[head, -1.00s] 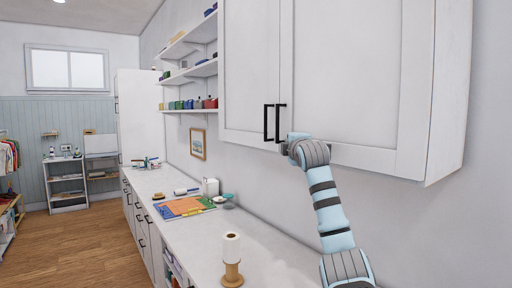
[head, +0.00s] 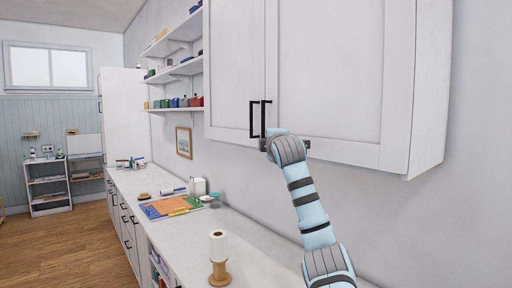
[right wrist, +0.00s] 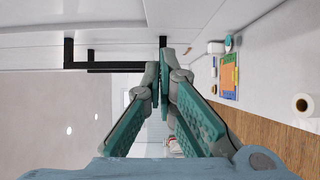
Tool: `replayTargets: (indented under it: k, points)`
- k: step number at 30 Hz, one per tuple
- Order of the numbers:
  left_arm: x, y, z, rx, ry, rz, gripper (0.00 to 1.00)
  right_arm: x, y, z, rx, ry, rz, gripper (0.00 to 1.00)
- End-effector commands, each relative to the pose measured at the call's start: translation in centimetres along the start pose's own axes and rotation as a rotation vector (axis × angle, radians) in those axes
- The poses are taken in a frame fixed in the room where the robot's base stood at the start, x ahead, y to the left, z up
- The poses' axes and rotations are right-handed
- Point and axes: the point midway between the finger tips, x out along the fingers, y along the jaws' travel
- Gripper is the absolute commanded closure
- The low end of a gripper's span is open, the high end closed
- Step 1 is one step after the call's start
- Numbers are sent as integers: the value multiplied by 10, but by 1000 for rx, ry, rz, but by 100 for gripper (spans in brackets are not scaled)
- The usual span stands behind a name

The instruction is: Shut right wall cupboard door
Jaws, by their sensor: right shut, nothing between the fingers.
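The white wall cupboard's right door (head: 335,80) looks flush with the left door (head: 235,75) beside it; I cannot tell whether a small gap is left. Their two black bar handles (head: 265,117) hang side by side at the lower inner edges and also show in the right wrist view (right wrist: 115,67). My right gripper (right wrist: 163,78) is shut and empty, its fingertips close to the handles. In the head view my wrist hides most of it, just below the right door's lower inner corner. Contact cannot be told. My left gripper is in no view.
A white counter (head: 245,240) runs below the cupboard, with a paper roll on a wooden stand (head: 219,262) and a coloured mat (head: 170,207) on it. Open shelves (head: 180,70) hang left of the cupboard. The wooden floor (head: 70,250) at left is clear.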

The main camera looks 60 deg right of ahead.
Motion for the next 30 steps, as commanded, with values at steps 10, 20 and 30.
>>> replayTargets:
  k: [10, 20, 30]
  points:
    - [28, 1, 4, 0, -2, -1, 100, -55, -3, -8, -1, -15, 5, 100]
    - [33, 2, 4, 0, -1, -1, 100, -106, 0, -22, 0, -14, 1, 100]
    - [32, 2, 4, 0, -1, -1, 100, -106, 0, -21, -34, -15, 1, 100]
